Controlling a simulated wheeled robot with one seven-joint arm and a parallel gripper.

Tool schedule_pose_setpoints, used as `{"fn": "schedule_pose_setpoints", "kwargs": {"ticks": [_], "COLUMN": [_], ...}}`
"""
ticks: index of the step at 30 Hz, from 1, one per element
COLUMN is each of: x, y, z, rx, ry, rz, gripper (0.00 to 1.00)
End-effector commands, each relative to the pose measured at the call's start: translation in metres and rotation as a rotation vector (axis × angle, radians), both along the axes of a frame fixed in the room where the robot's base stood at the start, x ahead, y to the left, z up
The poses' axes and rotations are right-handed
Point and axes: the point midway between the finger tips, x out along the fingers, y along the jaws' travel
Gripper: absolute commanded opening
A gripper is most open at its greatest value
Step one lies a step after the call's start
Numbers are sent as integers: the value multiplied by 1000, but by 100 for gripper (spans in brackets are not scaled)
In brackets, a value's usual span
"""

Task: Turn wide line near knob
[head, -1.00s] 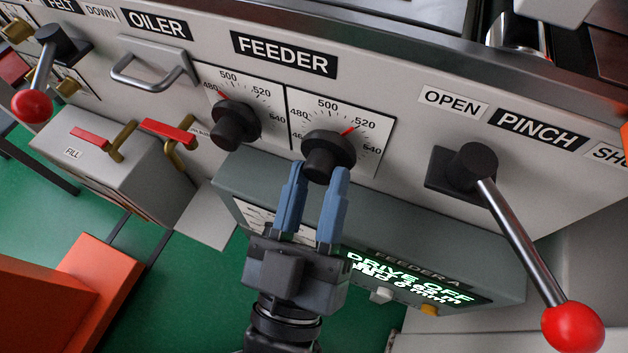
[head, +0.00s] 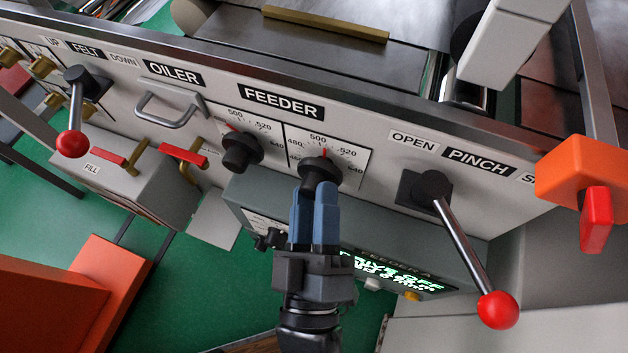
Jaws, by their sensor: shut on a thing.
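Two black knobs with scale dials and red pointers sit on the grey panel under the FEEDER label (head: 281,102). My gripper (head: 315,190), with blue fingers, is shut on the right knob (head: 319,166) from below and in front; its fingers hide the knob's lower part. The right dial's red pointer (head: 325,153) points nearly straight up, close to the 500 mark. The left knob (head: 241,152) stands free, its red pointer (head: 231,126) tilted up and left. I cannot tell which knob the name "wide line near" belongs to.
Below the knobs juts a grey-green box with a lit DRIVE OFF display (head: 396,272). Right of them is the PINCH lever (head: 462,239) with a red ball. Left are a handle (head: 168,111), red-handled valves (head: 182,154) and another red-ball lever (head: 76,118).

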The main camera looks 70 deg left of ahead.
Motion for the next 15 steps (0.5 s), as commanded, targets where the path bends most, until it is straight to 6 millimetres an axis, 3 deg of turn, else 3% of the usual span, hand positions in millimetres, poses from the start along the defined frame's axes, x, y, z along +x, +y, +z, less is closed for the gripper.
{"fn": "schedule_pose_setpoints", "kwargs": {"ticks": [10, 11, 15], "x": [0, 0, 0], "y": [0, 0, 0], "z": [0, 0, 0], "rx": [-1, -1, -1], "ry": [-2, -2, -2], "rz": [0, 0, 0], "gripper": [5, 38, 51]}}
